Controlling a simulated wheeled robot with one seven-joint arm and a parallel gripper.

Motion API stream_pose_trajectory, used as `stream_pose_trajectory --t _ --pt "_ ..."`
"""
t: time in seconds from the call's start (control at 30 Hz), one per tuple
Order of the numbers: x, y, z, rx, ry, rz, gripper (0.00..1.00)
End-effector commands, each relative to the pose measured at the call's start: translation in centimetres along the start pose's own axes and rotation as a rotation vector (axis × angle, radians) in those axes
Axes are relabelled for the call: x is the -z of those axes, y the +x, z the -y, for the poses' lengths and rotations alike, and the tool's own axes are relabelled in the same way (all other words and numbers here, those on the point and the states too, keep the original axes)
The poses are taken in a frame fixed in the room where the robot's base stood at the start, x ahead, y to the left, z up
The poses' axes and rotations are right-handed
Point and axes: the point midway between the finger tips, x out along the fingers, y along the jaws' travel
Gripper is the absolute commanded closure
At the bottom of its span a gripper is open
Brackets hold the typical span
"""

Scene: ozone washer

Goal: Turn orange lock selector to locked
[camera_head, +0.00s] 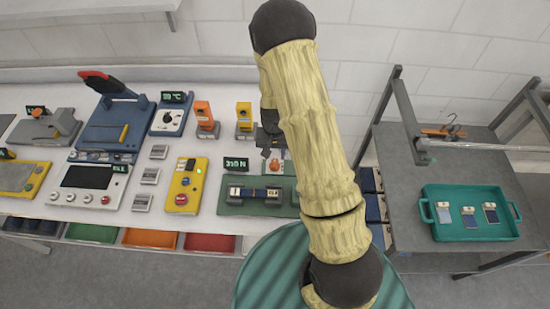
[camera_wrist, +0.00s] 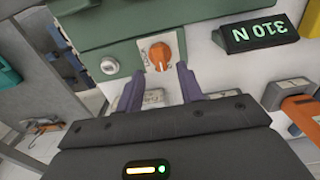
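The orange lock selector (camera_wrist: 160,54) is a round knob on a light plate on the green fixture. In the wrist view it sits just beyond my fingertips, roughly centred between them. In the head view the selector (camera_head: 274,166) shows as a small orange spot beside my arm. My gripper (camera_wrist: 160,72) is open, its two purple fingers apart with nothing between them. In the head view my gripper (camera_head: 267,142) is partly hidden by my arm, above the back of the green fixture (camera_head: 232,208).
A silver button (camera_wrist: 109,66) sits beside the selector. A display reading 310 N (camera_wrist: 262,33) stands near the fixture. An orange-handled device (camera_wrist: 303,112) is close on the right in the wrist view. A yellow control box (camera_head: 184,187) stands left of the fixture; a teal tray (camera_head: 470,238) is far right.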

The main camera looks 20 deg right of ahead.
Motion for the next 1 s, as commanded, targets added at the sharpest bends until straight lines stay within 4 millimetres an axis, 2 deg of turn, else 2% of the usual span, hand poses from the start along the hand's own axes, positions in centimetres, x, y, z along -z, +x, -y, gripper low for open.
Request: stream_pose_trajectory --t 0.3,0.43,0.7,0.9,1.0 --pt "0.0 3.7 0.0 0.000 0.001 0.002 0.63" --pt "-0.1 4.4 0.0 0.000 0.001 0.002 0.63" --pt "0.0 4.5 0.0 0.000 0.000 0.000 0.63" --pt "0.0 4.5 0.0 0.000 0.000 0.001 1.00" --pt "0.0 4.5 0.0 0.000 0.000 0.000 1.00"
